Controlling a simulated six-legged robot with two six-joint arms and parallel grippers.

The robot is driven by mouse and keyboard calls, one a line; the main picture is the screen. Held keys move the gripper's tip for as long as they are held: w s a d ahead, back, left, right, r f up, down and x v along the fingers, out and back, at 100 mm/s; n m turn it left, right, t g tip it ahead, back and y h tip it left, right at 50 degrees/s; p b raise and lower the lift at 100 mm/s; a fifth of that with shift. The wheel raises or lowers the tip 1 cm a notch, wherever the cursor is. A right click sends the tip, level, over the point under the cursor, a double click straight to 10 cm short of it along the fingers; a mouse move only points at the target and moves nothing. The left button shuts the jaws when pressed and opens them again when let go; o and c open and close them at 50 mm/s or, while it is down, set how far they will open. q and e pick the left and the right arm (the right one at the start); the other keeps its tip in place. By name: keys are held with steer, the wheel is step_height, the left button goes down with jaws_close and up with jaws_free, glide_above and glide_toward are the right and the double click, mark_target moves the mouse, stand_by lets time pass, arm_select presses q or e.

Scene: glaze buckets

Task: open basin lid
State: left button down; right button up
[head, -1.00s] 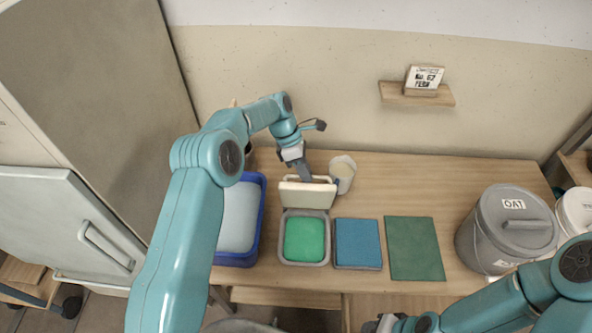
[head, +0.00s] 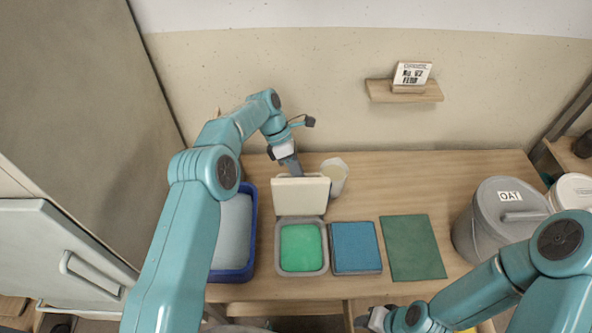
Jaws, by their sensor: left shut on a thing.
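The basin (head: 279,268) is a small grey square tub with green contents, on the wooden table left of centre. Its cream lid (head: 301,197) stands raised at the basin's back edge, with its flat face towards me. My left gripper (head: 296,172) is behind the lid's top edge, shut on the lid's handle (head: 317,175); the lid hides part of the fingers. My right gripper (head: 366,320) is low at the front of the table, away from the basin, and its fingers are too small to judge.
A blue tub (head: 250,240) stands left of the basin. A blue pad (head: 356,247) and a green mat (head: 413,247) lie to its right. A pale cup (head: 336,174) stands behind the lid. A grey lidded bucket (head: 485,233) labelled OAT stands at the right.

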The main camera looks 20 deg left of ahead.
arm_select(q)
steer(key=shift+s+f, duration=0.15)
steer(key=shift+f, duration=0.3)
steer(key=c, duration=1.1)
jaws_free()
steer(key=shift+r, duration=0.35)
step_height(320, 180, up, 20)
steer(key=p, duration=0.5)
steer(key=shift+f, duration=0.2)
steer(key=shift+w+a+f, duration=0.1)
steer(key=shift+w, duration=0.15)
steer(key=shift+s, duration=0.1)
